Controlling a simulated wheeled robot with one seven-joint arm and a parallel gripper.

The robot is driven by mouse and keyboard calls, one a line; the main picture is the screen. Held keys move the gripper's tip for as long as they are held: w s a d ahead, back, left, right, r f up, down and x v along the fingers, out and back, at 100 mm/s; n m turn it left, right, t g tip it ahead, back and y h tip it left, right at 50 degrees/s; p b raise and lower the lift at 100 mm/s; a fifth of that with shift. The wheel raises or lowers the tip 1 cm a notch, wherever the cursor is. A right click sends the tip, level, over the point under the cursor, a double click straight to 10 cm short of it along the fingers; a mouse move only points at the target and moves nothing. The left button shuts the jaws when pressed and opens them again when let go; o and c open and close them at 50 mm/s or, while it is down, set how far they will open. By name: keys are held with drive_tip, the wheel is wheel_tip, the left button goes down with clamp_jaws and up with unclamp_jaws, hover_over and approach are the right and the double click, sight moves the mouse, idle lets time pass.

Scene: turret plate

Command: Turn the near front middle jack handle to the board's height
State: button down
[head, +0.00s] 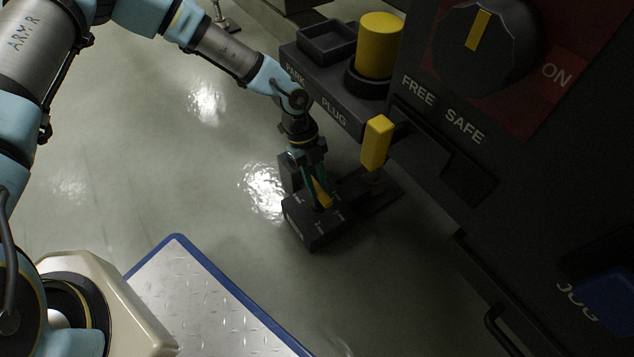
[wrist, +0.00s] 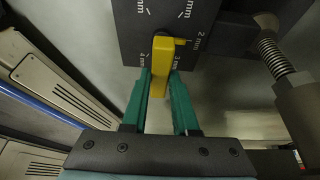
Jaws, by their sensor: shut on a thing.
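The jack (head: 318,228) is a dark block low on the floor, with white millimetre marks on its top face. Its yellow handle (wrist: 165,72) shows in the wrist view, with the long arm between the green fingers of my gripper (wrist: 162,80). The handle's short nub points right, close to the "2 mm" mark; the long arm points down between the "4 mm" and "3" marks. In the head view my gripper (head: 314,187) reaches down onto the jack, and a bit of yellow handle (head: 322,194) shows there. I cannot make out a board showing the height.
A dark cabinet with a knob (head: 484,40) fills the right side. A yellow cylinder (head: 379,48) and a yellow block (head: 376,143) stand close to my arm. Open floor lies left.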

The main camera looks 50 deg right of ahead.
drive_tip(key=shift+r+n+p, duration=0.15)
drive_tip(key=shift+n+p, duration=0.2)
drive_tip(key=shift+n, duration=0.05)
drive_tip(key=shift+n+h+p, duration=0.4)
drive_tip(key=shift+n+p, duration=0.05)
drive_tip(key=shift+n, duration=0.05)
drive_tip(key=n+h+p, duration=0.1)
drive_tip(key=n+p, duration=0.1)
drive_tip(key=n, duration=0.1)
drive_tip(key=shift+a, duration=0.15)
drive_tip(key=n+h+p, duration=0.1)
drive_tip(key=n, duration=0.2)
drive_tip(key=shift+a+n, duration=0.1)
drive_tip(key=shift+n, duration=0.3)
drive_tip(key=shift+s+n+t+h+p, duration=0.1)
drive_tip(key=shift+n+t+h+p, duration=0.5)
drive_tip(key=shift+n, duration=1)
drive_tip(key=shift+h, duration=0.3)
drive_tip(key=c, duration=0.7)
unclamp_jaws()
